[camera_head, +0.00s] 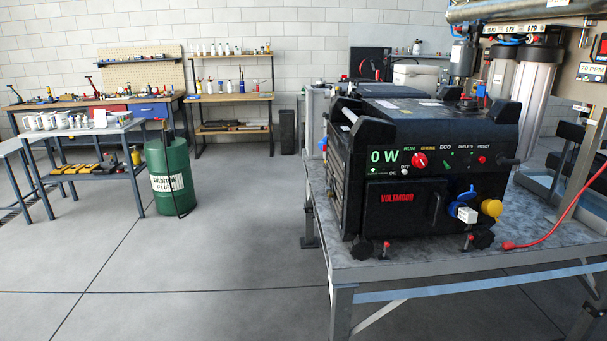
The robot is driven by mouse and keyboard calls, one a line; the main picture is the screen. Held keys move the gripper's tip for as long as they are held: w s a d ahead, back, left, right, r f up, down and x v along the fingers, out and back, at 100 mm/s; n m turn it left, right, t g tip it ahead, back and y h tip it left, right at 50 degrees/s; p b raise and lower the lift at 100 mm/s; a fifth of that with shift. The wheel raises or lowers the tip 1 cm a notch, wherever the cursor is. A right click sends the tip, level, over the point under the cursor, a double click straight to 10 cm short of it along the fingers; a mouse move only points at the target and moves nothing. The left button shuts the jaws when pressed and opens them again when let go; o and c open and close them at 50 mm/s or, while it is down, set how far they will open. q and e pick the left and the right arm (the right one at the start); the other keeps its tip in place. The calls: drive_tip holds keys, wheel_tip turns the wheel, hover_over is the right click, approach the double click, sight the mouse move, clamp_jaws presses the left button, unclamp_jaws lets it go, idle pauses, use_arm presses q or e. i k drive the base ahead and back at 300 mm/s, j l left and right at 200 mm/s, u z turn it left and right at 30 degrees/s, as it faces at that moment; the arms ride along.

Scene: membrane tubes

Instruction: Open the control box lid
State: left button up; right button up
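A black generator-like box (345,150) stands on the metal table at the right; a control box named as such is not marked. Its front has a control panel with a green "0 W" display (384,156), a red knob (419,160) and a red button (482,160). Below the display is a dark front cover (400,222) with red "VOLTMOUR" lettering and a dark handle (436,207) at its right. The cover looks closed. Neither of my grippers shows in the head view.
Right of the cover are a yellow round cap (491,208) and a blue cap. A red cable (545,238) lies on the metal table (400,268). Tall filter cylinders (535,85) stand behind. A green drum (170,177) and benches stand left; the floor between is clear.

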sight(404, 70)
drive_tip(key=i+j+u, duration=0.45)
drive_tip(key=i, duration=0.4)
drive_tip(key=i+u, duration=0.4)
drive_tip(key=i, duration=0.45)
drive_tip(key=i+l+z, duration=0.25)
drive_tip(key=i, duration=0.55)
drive_tip(key=i+j+z, duration=0.25)
drive_tip(key=i, duration=0.5)
drive_tip(key=i+z, duration=0.25)
drive_tip(key=i, duration=1.55)
drive_tip(key=i+j, duration=0.15)
drive_tip(key=i, duration=0.8)
drive_tip(key=i+z, duration=0.75)
drive_tip(key=z, duration=0.25)
drive_tip(key=i+j+z, duration=0.3)
drive_tip(key=z, duration=0.2)
drive_tip(key=i+j+z, duration=0.1)
drive_tip(key=i+z, duration=0.2)
drive_tip(key=z, duration=0.2)
drive_tip(key=i+j+z, duration=0.2)
drive_tip(key=z, duration=0.3)
drive_tip(key=i+j+z, duration=0.25)
drive_tip(key=z, duration=0.2)
drive_tip(key=i+j+z, duration=0.15)
drive_tip(key=j+z, duration=0.35)
drive_tip(key=l, duration=0.1)
